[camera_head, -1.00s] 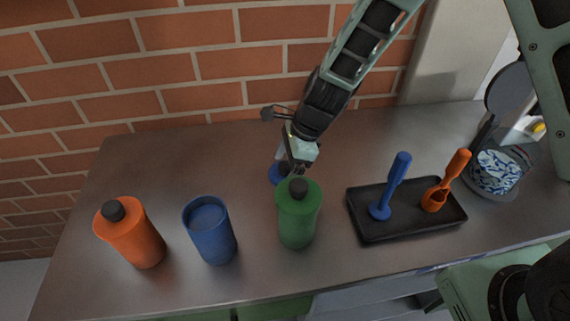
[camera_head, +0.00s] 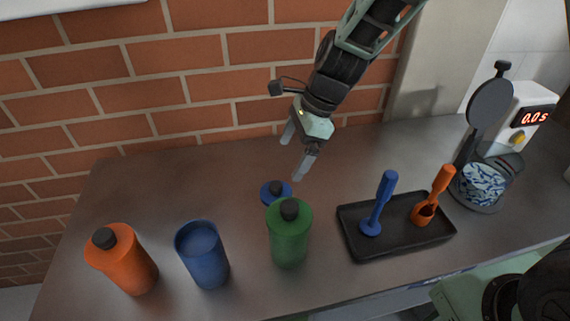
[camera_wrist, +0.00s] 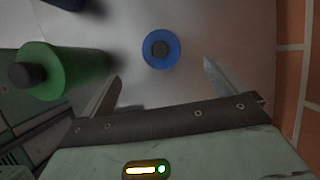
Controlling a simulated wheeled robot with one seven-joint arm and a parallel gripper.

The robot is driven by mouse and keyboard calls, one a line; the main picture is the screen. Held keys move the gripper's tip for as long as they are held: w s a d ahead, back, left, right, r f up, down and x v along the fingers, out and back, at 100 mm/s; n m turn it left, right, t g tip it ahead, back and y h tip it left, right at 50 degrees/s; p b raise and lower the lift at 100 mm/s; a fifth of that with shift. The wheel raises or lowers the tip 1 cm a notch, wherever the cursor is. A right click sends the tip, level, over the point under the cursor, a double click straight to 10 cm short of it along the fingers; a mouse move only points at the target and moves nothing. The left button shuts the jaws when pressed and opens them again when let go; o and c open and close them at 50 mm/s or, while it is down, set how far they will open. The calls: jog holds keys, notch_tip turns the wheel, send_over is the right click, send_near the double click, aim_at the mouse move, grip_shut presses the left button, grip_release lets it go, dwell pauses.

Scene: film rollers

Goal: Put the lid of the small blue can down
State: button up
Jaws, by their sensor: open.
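The blue lid (camera_head: 276,191), a disc with a dark knob, lies on the counter behind the green bottle, which hides part of its front edge. It also shows whole in the wrist view (camera_wrist: 161,49), knob up. The small blue can (camera_head: 202,254) stands at the left front, between the orange and green bottles, without its lid on. My gripper (camera_head: 292,158) is open and empty, above and behind the lid and apart from it. In the wrist view its two fingers (camera_wrist: 160,88) are spread wide, with the lid beyond them.
A green bottle (camera_head: 289,236) stands just in front of the lid; it also shows in the wrist view (camera_wrist: 62,72). An orange bottle (camera_head: 128,265) is at the left. A scale (camera_head: 526,118) and round device stand right. The back-left counter is clear.

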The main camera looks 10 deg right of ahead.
jog(key=s+r+n, duration=0.2)
jog(key=s+n, duration=0.2)
jog(key=s+a+r+n+h, duration=0.1)
jog(key=s+r+n, duration=0.1)
jog(key=s+n, duration=0.3)
jog(key=s+r+n, duration=0.2)
jog(key=s+n, duration=0.3)
jog(key=shift+s+a+r+g+h, duration=0.1)
jog(key=shift+s+a+g+h, duration=0.05)
jog(key=shift+s+g+h, duration=0.2)
jog(key=s+d+n+h, duration=0.2)
jog(key=s+d+n, duration=0.1)
jog(key=s+n, duration=0.6)
jog(key=n, duration=0.2)
jog(key=shift+d+r+n, duration=0.35)
jog(key=shift+r+n, duration=0.05)
jog(key=shift+r+p, duration=0.7)
